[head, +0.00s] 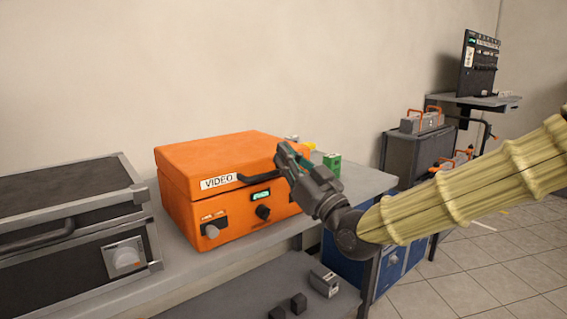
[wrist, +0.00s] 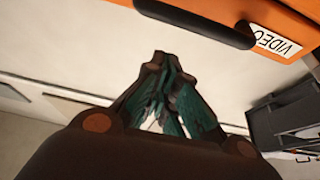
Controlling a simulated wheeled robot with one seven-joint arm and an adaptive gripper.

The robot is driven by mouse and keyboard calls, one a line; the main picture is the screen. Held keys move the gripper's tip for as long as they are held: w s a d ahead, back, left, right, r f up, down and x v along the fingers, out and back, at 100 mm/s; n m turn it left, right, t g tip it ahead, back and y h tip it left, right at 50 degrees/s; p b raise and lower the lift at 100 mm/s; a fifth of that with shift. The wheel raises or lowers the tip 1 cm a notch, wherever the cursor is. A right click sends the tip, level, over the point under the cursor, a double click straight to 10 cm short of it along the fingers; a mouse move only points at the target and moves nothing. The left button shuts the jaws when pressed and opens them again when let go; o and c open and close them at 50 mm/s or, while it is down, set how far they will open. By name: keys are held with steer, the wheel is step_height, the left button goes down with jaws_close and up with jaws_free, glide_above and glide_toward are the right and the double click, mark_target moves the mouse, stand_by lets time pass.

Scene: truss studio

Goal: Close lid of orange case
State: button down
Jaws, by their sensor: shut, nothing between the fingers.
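The orange case (head: 226,228) stands on a grey bench in the head view. Its lid (head: 215,152) lies down over the base, and I see no clear gap at the front seam. The lid front carries a white VIDEO label and a black handle; the base front has a small display and knobs. In the wrist view the lid's orange front (wrist: 285,13) and handle (wrist: 195,22) show along the top. My gripper (head: 284,152) is shut and empty, at the right front of the case near lid height. It also shows in the wrist view (wrist: 160,60). Contact cannot be told.
A black case with metal edges (head: 70,205) stands close left of the orange case. Small green and yellow items (head: 331,163) lie behind my gripper. A lower shelf holds small dark blocks (head: 298,303). Blue cabinets and a tool stand (head: 478,65) are at right.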

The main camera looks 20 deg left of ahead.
steer(key=v, duration=0.9)
steer(key=d+f+m+g+h, duration=0.1)
steer(key=d+f+m+h, duration=0.25)
steer(key=f, duration=1.35)
steer(key=d+f+m+g+h, duration=0.1)
steer(key=d+f+m+h, duration=0.3)
steer(key=f, duration=1.2)
steer(key=s+d+f+m+g+h, duration=0.1)
steer(key=s+d+f+h, duration=0.1)
steer(key=s+d+f, duration=0.4)
steer(key=s+d+f+g+h, duration=0.2)
steer(key=s+d+f+h, duration=0.15)
steer(key=f, duration=0.55)
steer(key=s+d+f+m+g+h, duration=0.1)
steer(key=s+d+f, duration=0.2)
steer(key=d+f, duration=0.3)
steer(key=s+d+f+m+g+h, duration=0.1)
steer(key=s+d+f+g+h, duration=0.2)
steer(key=s+d+f, duration=0.45)
steer(key=s+d+f+m+g+h, duration=0.2)
steer(key=s+d+f+g+h, duration=0.15)
steer(key=s+d, duration=0.75)
step_height(320, 180, up, 24)
steer(key=s+a+p, duration=0.1)
steer(key=a+p, duration=0.1)
steer(key=p, duration=2.3)
steer(key=shift+s+a+t+y+p, duration=0.25)
steer(key=shift+a+t+y+p, duration=0.1)
steer(key=shift+y, duration=0.1)
